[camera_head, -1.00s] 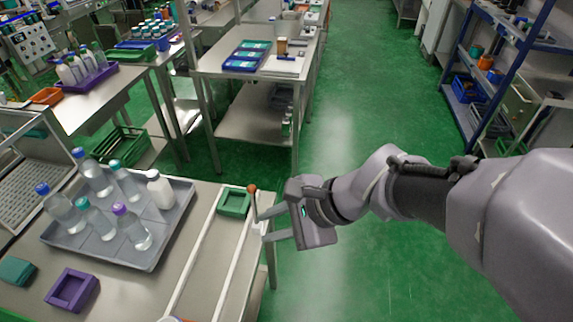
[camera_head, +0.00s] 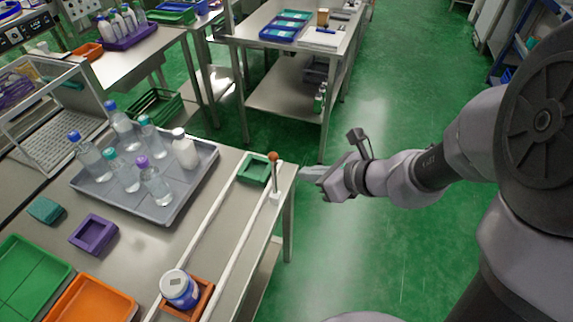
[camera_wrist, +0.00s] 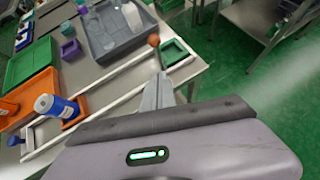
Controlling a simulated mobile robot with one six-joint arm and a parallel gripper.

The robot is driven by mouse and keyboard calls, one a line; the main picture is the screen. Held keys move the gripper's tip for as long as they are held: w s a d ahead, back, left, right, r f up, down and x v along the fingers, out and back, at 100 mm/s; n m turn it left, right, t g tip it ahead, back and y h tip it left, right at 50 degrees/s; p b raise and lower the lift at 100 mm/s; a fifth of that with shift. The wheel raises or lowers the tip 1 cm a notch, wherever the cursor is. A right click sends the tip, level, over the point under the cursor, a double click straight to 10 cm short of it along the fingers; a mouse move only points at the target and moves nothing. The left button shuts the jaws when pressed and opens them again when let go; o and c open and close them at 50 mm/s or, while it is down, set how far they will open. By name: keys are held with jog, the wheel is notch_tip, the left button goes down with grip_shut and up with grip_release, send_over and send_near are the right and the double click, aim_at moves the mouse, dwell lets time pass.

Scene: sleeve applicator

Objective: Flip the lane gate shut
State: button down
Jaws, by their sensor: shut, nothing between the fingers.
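The lane gate is a thin upright lever with an orange-red ball knob (camera_head: 273,157), on the right rail near the lane's far end. In the wrist view the knob (camera_wrist: 153,40) shows just beyond my fingertips, and the stem is mostly hidden. The lane is two white rails (camera_head: 238,243) on the steel table. A green square holder (camera_head: 254,168) sits at its far end, and a white bottle with a blue label (camera_head: 179,288) stands in an orange holder at its near end. My gripper (camera_head: 303,172) is shut and empty, right of the lever at the table edge.
A grey tray (camera_head: 150,208) with several bottles is left of the lane. A purple holder (camera_head: 93,234), a teal block (camera_head: 45,210), a green tray (camera_head: 28,275) and an orange tray (camera_head: 92,303) are further left. Green floor (camera_head: 370,250) is open on the right.

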aim_at(275, 163)
jog(key=w+a, duration=0.1)
jog(key=w+a+f+b, duration=0.1)
jog(key=w+a, duration=0.2)
jog(key=a, duration=0.1)
jog(key=shift+w+a+f, duration=0.1)
jog(key=shift+w+f, duration=0.2)
jog(key=shift+r, duration=0.1)
